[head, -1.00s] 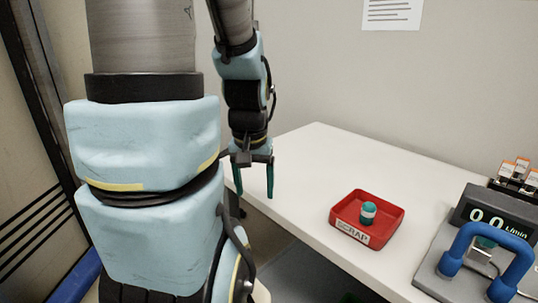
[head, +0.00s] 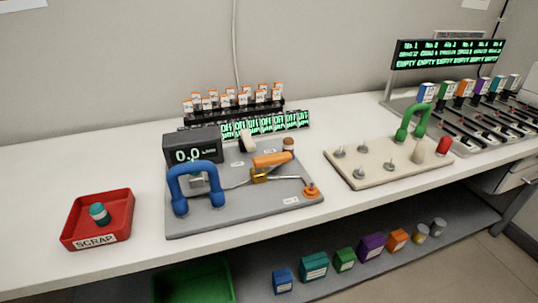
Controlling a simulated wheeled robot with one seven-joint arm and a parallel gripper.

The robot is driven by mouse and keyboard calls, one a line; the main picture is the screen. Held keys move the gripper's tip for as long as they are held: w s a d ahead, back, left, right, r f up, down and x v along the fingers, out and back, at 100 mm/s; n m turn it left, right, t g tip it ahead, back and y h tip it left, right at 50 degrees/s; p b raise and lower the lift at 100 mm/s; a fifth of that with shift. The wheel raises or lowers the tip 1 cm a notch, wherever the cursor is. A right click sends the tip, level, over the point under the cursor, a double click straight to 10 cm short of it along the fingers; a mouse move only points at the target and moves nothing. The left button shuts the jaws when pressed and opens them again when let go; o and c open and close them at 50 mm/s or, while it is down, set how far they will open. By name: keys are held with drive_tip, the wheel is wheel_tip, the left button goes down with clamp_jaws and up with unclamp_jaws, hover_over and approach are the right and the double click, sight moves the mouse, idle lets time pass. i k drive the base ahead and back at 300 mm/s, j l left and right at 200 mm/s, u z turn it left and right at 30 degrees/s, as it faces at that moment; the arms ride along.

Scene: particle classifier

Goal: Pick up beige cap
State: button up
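A small beige, cone-shaped piece that looks like the beige cap (head: 418,150) stands upright on a cream board (head: 372,174) at the right of the bench in the head view. A green arched handle (head: 411,122) rises just behind and left of it. A red cap (head: 444,145) stands close by on its right. Several metal pegs (head: 364,154) stand on the left and middle of the board. My gripper is out of view now, so its present state does not show.
A grey device (head: 245,215) with a blue handle (head: 194,168) and display sits left of the board. A red scrap tray (head: 122,228) holds a teal-and-white piece. A slotted rack (head: 440,120) stands at the back right. Coloured boxes (head: 314,265) line the lower shelf.

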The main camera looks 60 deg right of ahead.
sight(421, 148)
drive_tip(key=z, duration=2.05)
drive_tip(key=l+u, duration=0.15)
drive_tip(key=u, duration=0.25)
drive_tip(key=l+u, duration=0.15)
drive_tip(key=u, duration=0.25)
drive_tip(key=l+u, duration=0.15)
drive_tip(key=l, duration=0.3)
drive_tip(key=k+l+u, duration=0.15)
drive_tip(key=l, duration=0.25)
drive_tip(key=l+u, duration=0.15)
drive_tip(key=l, duration=0.3)
drive_tip(key=k+l+u, duration=0.2)
drive_tip(key=l, duration=0.2)
drive_tip(key=k+l, duration=0.1)
drive_tip(key=l, duration=0.25)
drive_tip(key=k+l, duration=0.1)
drive_tip(key=l, duration=0.2)
drive_tip(key=k+l, duration=0.1)
drive_tip(key=l, duration=0.25)
